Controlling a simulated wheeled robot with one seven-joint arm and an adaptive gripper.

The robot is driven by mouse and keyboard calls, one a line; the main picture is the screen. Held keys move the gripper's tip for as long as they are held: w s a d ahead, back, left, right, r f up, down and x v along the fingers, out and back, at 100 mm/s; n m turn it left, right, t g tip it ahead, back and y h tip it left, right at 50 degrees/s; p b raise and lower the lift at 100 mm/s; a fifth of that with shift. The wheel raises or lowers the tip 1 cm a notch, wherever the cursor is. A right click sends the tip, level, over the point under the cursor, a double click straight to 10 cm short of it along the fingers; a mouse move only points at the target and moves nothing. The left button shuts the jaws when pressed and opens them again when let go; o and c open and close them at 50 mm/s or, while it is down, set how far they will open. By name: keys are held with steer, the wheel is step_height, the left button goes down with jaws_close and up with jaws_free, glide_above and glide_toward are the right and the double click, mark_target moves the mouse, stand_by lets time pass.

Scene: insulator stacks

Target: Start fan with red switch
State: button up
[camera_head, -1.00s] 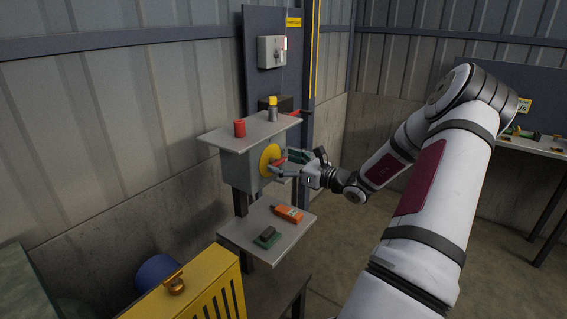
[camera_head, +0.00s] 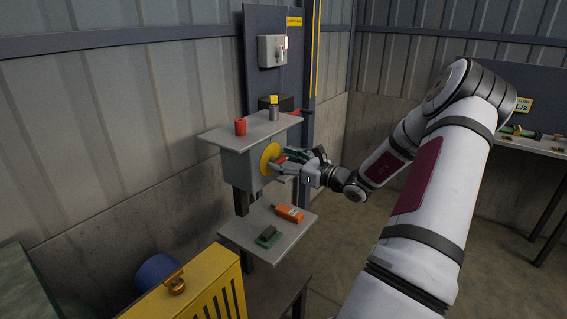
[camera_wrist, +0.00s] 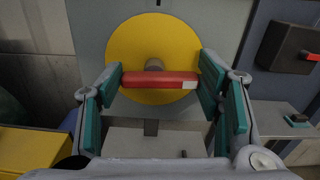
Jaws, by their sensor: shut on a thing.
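The red switch handle (camera_wrist: 158,79) is a bar with a white end, set on a round yellow plate (camera_wrist: 152,40) on the front of a grey box (camera_head: 240,172). In the wrist view the bar lies level across the plate. My gripper (camera_wrist: 160,84) is shut on the red handle, with one teal-padded finger at each end of the bar. In the head view my gripper (camera_head: 289,163) is at the yellow plate, and the fingers partly hide the handle. No fan can be made out.
A shelf above the box holds a red cylinder (camera_head: 240,127) and a yellow-topped part (camera_head: 273,108). A lower shelf holds an orange device (camera_head: 289,213) and a green block (camera_head: 268,237). A dark box with a red lever (camera_wrist: 312,57) is to the right.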

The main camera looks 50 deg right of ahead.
steer(key=n+b, duration=0.1)
steer(key=n, duration=0.1)
steer(key=n+b, duration=0.2)
steer(key=n, duration=0.1)
steer(key=shift+w+a, duration=0.15)
steer(key=n+b, duration=0.3)
steer(key=b, duration=0.1)
steer(key=shift+a+f+n, duration=0.1)
steer(key=shift+a+n, duration=0.05)
steer(key=shift+n, duration=0.15)
steer(key=n+b, duration=0.4)
steer(key=b, duration=0.2)
steer(key=shift+a, duration=0.15)
steer(key=n+b, duration=0.3)
steer(key=b, duration=0.2)
steer(key=shift+a+n+b, duration=0.1)
steer(key=shift+n+b, duration=0.6)
steer(key=shift+b, duration=0.3)
steer(key=shift+s, duration=0.2)
steer(key=o, duration=1.2)
steer(key=shift+c, duration=0.2)
